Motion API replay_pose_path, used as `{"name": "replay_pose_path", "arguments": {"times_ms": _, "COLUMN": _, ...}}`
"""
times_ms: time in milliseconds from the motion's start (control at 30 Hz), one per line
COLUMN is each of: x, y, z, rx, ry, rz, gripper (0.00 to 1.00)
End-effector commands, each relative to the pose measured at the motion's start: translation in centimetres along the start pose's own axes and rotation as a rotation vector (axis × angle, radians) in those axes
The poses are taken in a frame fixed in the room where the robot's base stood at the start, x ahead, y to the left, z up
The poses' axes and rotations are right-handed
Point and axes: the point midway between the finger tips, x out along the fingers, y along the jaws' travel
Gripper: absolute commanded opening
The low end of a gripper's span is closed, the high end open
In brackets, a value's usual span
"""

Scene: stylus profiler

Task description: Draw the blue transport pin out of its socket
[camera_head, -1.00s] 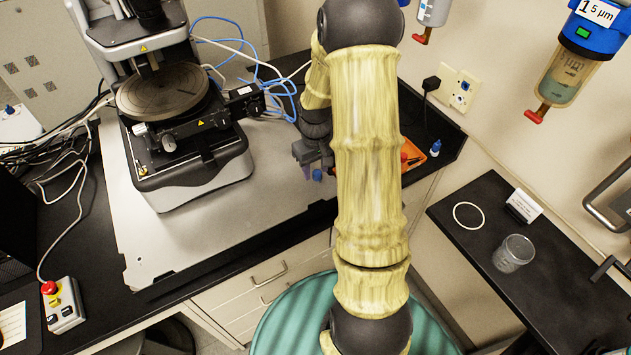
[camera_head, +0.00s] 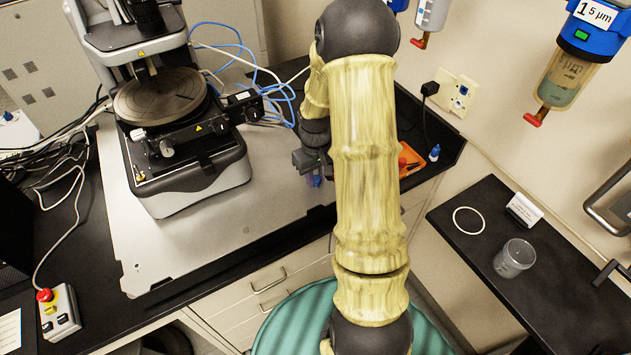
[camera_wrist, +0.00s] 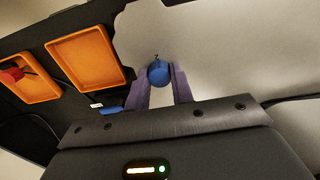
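The blue transport pin (camera_wrist: 158,72) shows in the wrist view as a round blue head between the two purple fingertips of my gripper (camera_wrist: 160,80). The fingers flank it closely with no clear gap on either side, so my gripper looks shut on it. In the head view, the blue pin (camera_head: 318,181) is a small spot beside the fingers of my gripper (camera_head: 312,178), near the right end of the grey base plate (camera_head: 240,190). The socket is not visible, and I cannot tell how deep the pin sits.
The stylus profiler (camera_head: 190,175) stands on the plate to the left. Orange trays (camera_wrist: 95,55) lie on the dark counter beside the plate, one with a red-handled tool. A small blue-capped bottle (camera_head: 434,153) stands farther right. A side shelf holds a glass beaker (camera_head: 514,259).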

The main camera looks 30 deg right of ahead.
Motion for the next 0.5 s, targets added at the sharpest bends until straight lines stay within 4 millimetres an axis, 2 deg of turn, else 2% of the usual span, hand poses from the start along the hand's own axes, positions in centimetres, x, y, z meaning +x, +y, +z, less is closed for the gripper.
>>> {"name": "replay_pose_path", "arguments": {"times_ms": 33, "x": 0.01, "y": -0.04, "z": 0.01, "rx": 0.000, "ry": 0.000, "rz": -0.001, "gripper": 0.11}}
{"name": "replay_pose_path", "arguments": {"times_ms": 100, "x": 0.01, "y": -0.04, "z": 0.01, "rx": 0.000, "ry": 0.000, "rz": -0.001, "gripper": 0.00}}
{"name": "replay_pose_path", "arguments": {"times_ms": 500, "x": -0.25, "y": -0.06, "z": -0.02, "rx": 0.000, "ry": 0.000, "rz": -0.001, "gripper": 0.00}}
